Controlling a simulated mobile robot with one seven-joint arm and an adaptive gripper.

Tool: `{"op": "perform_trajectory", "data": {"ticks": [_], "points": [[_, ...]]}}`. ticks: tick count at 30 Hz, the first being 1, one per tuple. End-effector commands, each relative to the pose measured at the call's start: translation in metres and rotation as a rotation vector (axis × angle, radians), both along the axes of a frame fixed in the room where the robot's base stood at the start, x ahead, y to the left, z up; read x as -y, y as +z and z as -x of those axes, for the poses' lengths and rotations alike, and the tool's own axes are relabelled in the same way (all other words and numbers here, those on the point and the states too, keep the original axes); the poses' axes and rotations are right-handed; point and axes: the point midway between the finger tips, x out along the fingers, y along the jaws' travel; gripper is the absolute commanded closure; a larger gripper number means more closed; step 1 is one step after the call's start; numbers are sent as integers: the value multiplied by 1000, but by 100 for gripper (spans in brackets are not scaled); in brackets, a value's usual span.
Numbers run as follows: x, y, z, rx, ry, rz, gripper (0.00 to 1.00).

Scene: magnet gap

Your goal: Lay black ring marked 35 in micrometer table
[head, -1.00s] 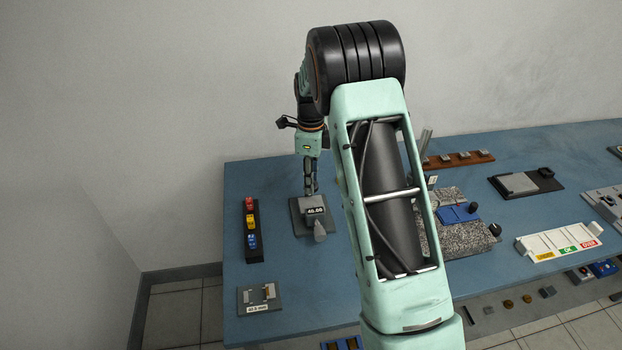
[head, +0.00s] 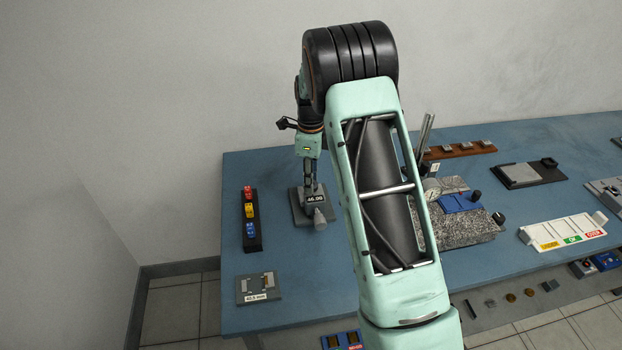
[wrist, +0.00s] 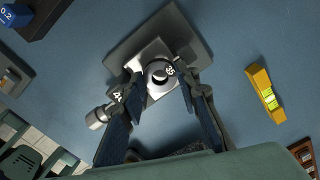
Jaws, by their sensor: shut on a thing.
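The micrometer table (head: 300,219) is a grey square base with a metal block, a display reading about 46.00 and a round thimble, near the left end of the blue bench. It also shows in the wrist view (wrist: 196,42). My gripper (wrist: 160,86) is shut on the black ring marked 35 (wrist: 170,70), with a fingertip on either side. In the wrist view the ring overlaps the metal block. I cannot tell whether it touches the block. In the head view my gripper (head: 310,190) is low, right at the block, and the ring cannot be made out.
A black rack (head: 253,241) with red, yellow and blue pieces stands just left. A grey plate labelled 42.5 mm (head: 258,287) lies at the front left. A yellow level (wrist: 265,93) lies beside the micrometer table in the wrist view. A granite plate (head: 465,231) stands right of my arm.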

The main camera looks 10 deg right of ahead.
Motion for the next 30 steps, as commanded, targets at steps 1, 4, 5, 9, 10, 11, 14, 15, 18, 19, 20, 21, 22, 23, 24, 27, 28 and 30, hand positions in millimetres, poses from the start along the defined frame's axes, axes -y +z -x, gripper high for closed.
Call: {"op": "perform_trajectory", "data": {"ticks": [1,4,5,9,10,11,14,15,18,19,20,21,22,23,24,27,28,30], "points": [[0,-12,7,-21,0,0,92],[0,-12,7,-22,0,1,92],[0,-12,7,-22,0,1,92],[0,-13,7,-23,0,0,92],[0,-13,7,-23,0,0,69],[0,-13,7,-23,0,0,66],[0,-13,8,-24,0,0,55],[0,-13,8,-25,0,-1,51],[-1,-12,8,-26,1,0,50],[-1,-12,8,-26,1,0,50],[-1,-12,8,-26,1,0,50],[-1,-12,8,-26,1,0,50],[-1,-12,8,-26,1,0,50],[-1,-12,8,-26,1,0,50],[-1,-11,8,-26,1,0,50],[0,-11,8,-25,1,0,50],[0,-11,8,-25,1,0,50],[0,-11,8,-25,1,-1,50]]}}
